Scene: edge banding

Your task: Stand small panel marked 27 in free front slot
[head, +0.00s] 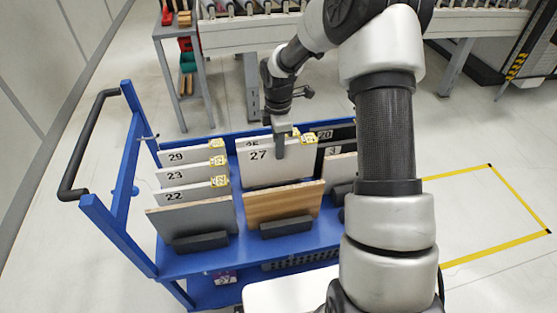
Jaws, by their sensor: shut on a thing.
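The small white panel marked 27 (259,168) is upright over the middle column of the blue cart (185,264) in the head view. My gripper (280,146) is shut on its top edge near the right end. A wood-grain panel (284,204) stands in front of panel 27 and hides its lower edge, so I cannot tell whether it touches the cart. A panel marked 25 (252,144) shows partly behind it. A dark block (286,227) lies in front of the wood-grain panel.
Left column panels 29 (174,157), 23 (173,177) and 22 (173,197) stand behind a grey panel (193,221). A dark panel marked 20 (338,132) is at right. My arm hides much of the right column. A roller conveyor (235,35) runs behind.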

